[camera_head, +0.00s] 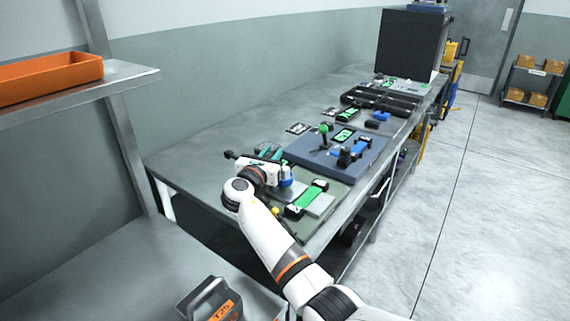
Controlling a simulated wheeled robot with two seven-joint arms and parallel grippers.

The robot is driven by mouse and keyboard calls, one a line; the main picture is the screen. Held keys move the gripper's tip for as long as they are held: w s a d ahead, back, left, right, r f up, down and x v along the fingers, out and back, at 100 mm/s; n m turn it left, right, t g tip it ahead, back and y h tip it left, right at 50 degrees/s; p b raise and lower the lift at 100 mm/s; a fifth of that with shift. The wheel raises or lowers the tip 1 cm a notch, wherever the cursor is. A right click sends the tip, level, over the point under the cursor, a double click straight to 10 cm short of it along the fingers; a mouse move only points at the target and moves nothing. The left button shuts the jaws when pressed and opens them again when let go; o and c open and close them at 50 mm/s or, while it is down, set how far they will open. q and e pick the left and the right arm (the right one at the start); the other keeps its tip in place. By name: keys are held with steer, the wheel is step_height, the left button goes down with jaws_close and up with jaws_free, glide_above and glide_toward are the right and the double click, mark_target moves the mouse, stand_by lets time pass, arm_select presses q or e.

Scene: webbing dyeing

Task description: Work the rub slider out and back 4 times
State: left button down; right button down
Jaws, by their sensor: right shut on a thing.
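My right gripper (284,172) is at the near-left part of the workbench, beside a grey-blue raised platform (315,170). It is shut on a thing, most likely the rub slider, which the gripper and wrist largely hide. A blue part (286,183) shows just at the gripper. A teal part (268,151) shows behind it. A green strip with black ends (309,197) lies on a flat base to the right of the gripper. My left gripper is not in view.
On the platform stand a green knob (324,128) and a blue strip with black ends (355,151). Black trays (380,100) and a dark box (411,43) are farther back. A dark weight (208,300) stands in front. The bench's left end (195,165) is clear.

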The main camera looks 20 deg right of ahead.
steer(key=shift+a+r, duration=0.1)
steer(key=shift+r, duration=0.05)
steer(key=c, duration=1.5)
jaws_free()
steer(key=shift+w, duration=0.1)
steer(key=o, duration=0.3)
steer(key=shift+w+a, duration=0.15)
steer(key=shift+s+a, duration=0.25)
steer(key=shift+s, duration=0.15)
steer(key=v, duration=1.1)
